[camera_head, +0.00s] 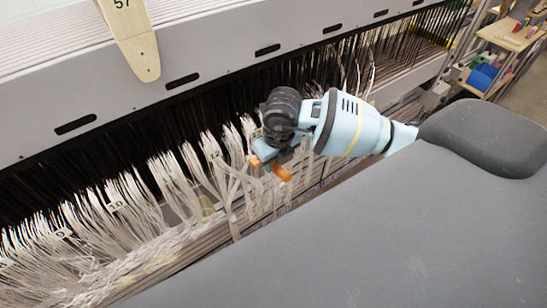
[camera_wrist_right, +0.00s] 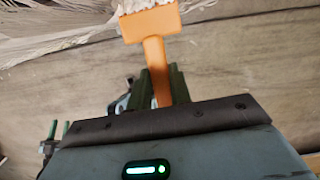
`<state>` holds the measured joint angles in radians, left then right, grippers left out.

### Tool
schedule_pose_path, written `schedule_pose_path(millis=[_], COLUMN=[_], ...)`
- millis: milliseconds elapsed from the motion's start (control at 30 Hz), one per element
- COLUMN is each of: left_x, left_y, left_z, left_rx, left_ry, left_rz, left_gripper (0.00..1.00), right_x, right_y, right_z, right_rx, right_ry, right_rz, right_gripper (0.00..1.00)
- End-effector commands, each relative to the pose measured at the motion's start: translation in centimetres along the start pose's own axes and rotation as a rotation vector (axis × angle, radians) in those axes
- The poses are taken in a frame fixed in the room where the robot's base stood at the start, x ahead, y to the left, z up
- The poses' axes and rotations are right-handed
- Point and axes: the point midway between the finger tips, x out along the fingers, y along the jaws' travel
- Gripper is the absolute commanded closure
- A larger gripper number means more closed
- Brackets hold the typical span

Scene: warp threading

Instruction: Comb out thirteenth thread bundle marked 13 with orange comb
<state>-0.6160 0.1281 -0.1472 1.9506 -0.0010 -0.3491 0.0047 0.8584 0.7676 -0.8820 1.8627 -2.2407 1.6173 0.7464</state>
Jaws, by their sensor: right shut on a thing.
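My right gripper (camera_head: 270,163) is at the row of pale thread bundles hanging from the loom. In the wrist view its fingers (camera_wrist_right: 160,88) are shut on the handle of the orange comb (camera_wrist_right: 155,60). The comb's wide head points away from the gripper, with whitish threads at its toothed edge; the teeth are hidden. In the head view only small orange parts of the comb (camera_head: 282,173) show. Bundles marked 9 and 10 (camera_head: 120,205) hang to the left. I cannot read a 13; the gripper covers part of the bundles (camera_head: 232,150) there. My left gripper is out of view.
The grey loom beam (camera_head: 215,65) with dark slots runs above the threads. A wooden piece marked 57 (camera_head: 135,40) hangs at the upper left. A grey surface (camera_head: 350,240) fills the lower right. Shelves with coloured items (camera_head: 485,75) stand at the far right.

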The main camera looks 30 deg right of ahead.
Motion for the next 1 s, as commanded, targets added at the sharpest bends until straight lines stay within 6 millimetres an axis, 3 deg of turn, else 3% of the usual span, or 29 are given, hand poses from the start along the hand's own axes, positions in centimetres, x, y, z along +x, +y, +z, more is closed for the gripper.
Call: schedule_pose_path(millis=[200, 533, 833, 1000], left_x=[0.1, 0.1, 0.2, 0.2], left_y=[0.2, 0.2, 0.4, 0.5], left_z=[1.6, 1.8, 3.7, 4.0], left_rx=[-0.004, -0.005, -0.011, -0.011], left_ry=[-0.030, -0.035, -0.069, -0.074], left_rz=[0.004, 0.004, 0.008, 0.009], left_gripper=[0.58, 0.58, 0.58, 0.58], right_x=[2.4, 2.9, 5.8, 6.2], right_y=[0.0, 0.0, 0.0, 0.0], right_z=[-0.3, -0.3, -0.6, -0.5], right_rx=[0.001, 0.000, 0.001, 0.001], right_ry=[0.004, 0.001, 0.005, 0.000], right_rz=[0.000, 0.001, 0.000, 0.001], right_gripper=[1.00, 1.00, 1.00, 1.00])
